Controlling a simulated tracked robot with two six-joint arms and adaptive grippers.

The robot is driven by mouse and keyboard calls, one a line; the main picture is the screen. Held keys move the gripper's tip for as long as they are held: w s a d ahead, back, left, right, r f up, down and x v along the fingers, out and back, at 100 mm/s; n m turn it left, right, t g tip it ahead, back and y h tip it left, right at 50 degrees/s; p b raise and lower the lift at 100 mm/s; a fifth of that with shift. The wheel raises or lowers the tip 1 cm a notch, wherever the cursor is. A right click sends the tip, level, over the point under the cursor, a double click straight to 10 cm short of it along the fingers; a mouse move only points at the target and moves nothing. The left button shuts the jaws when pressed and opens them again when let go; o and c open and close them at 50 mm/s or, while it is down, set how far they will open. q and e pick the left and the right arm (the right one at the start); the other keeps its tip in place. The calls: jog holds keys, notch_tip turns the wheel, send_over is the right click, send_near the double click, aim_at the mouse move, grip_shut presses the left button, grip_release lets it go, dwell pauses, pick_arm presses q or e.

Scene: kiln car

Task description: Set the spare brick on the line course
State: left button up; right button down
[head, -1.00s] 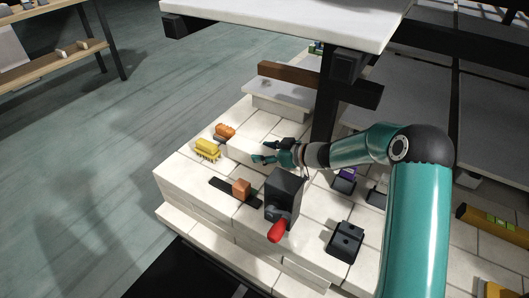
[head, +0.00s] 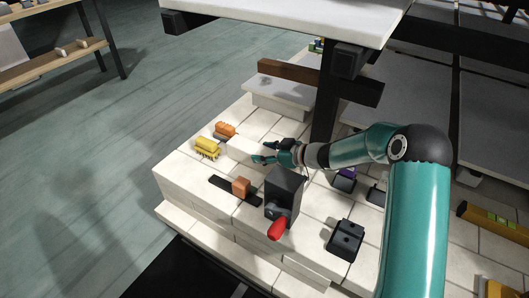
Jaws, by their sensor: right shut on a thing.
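My right gripper (head: 265,153) comes in from the right over the pale brick deck (head: 200,187). It is shut on a cream brick (head: 241,149), which extends to the left of the fingers. This brick is close in colour to the bricks under it, so I cannot tell whether it touches them. The line course cannot be told apart clearly from the other pale bricks. My left gripper is not in view.
A yellow brush (head: 207,147) and an orange item (head: 225,129) lie left of the held brick. An orange-brown block (head: 241,187), a dark box (head: 284,193) with a red handle (head: 278,229) and a black block (head: 345,240) stand nearer. A dark post (head: 326,105) and white slab (head: 290,20) are behind.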

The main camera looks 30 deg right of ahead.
dwell(0.4)
jog(key=shift+c, duration=1.2)
grip_release()
jog(key=shift+f, duration=0.2)
jog(key=shift+s+r, duration=0.1)
jog(key=shift+r, duration=0.05)
jog(key=shift+s+d+r, duration=0.15)
jog(key=shift+s+d, duration=0.1)
jog(key=shift+p+v, duration=2.15)
jog(key=shift+v, duration=1.35)
jog(key=shift+s, duration=0.1)
